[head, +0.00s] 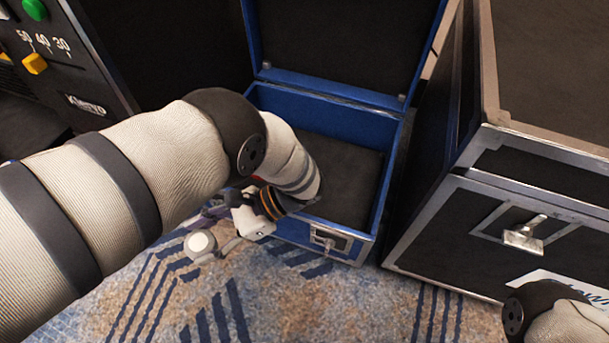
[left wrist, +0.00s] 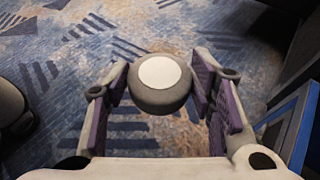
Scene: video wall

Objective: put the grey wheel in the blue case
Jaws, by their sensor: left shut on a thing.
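The grey wheel (head: 201,244), with a pale round hub, is held between the fingers of my left gripper (head: 212,236). In the left wrist view the wheel (left wrist: 160,82) sits between the purple-padded fingertips (left wrist: 160,92), above the carpet. The blue case (head: 325,114) stands open with its lid raised and a dark, empty-looking interior. My left gripper and the wheel are outside it, to the left of its front. My left forearm hides part of the case's left side. A blue edge of the case (left wrist: 291,124) shows at the right of the left wrist view. My right gripper is out of view.
A large black case with metal edges (head: 450,235) stands close to the right of the blue case. A dark unit with knobs and numbers (head: 65,75) stands at the upper left. Patterned carpet (head: 290,300) is clear in front of the blue case.

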